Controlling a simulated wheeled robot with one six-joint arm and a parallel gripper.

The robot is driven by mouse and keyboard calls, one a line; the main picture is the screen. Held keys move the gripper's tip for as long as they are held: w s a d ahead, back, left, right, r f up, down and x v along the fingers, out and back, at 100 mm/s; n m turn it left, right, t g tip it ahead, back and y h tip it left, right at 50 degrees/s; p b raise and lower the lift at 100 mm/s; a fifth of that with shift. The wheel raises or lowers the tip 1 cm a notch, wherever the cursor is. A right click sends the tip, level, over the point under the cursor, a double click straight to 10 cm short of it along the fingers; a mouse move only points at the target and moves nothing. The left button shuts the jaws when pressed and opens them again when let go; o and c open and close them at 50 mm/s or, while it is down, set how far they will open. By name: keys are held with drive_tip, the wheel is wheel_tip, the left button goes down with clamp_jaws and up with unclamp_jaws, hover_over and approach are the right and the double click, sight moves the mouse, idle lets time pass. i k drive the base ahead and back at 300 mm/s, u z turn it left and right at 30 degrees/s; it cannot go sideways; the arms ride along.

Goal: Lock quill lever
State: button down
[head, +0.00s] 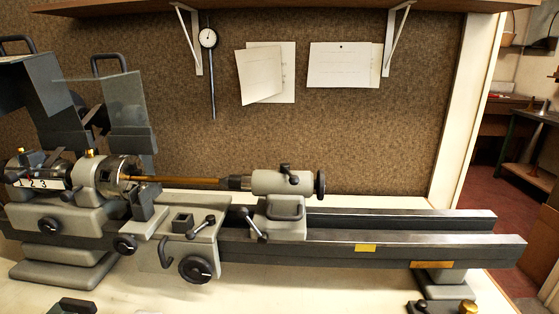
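A small lathe stands on the bench. Its tailstock (268,183) is a pale grey barrel on a grey base, right of the middle. A short black lever with a knob, likely the quill lever (288,173), sits on the barrel's upper side near the handwheel (320,184). Whether it is locked cannot be told. The dark quill (236,183) points left and meets a thin brass-coloured rod (178,181), which runs to the chuck (112,172). A second lever (254,225) slants at the tailstock's base. My gripper is not in view.
The carriage (178,236) with its handwheel stands left of the tailstock. The bed rails (400,235) are bare to the right. A clear guard (124,100) stands above the chuck. A dark object (74,306) and a brass-knobbed device (443,306) lie along the bottom edge.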

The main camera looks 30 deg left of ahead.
sight(289, 175)
drive_tip(key=u, duration=0.2)
drive_tip(key=k, duration=0.4)
drive_tip(key=u, duration=0.9)
drive_tip(key=i, duration=0.5)
drive_tip(key=u, duration=0.05)
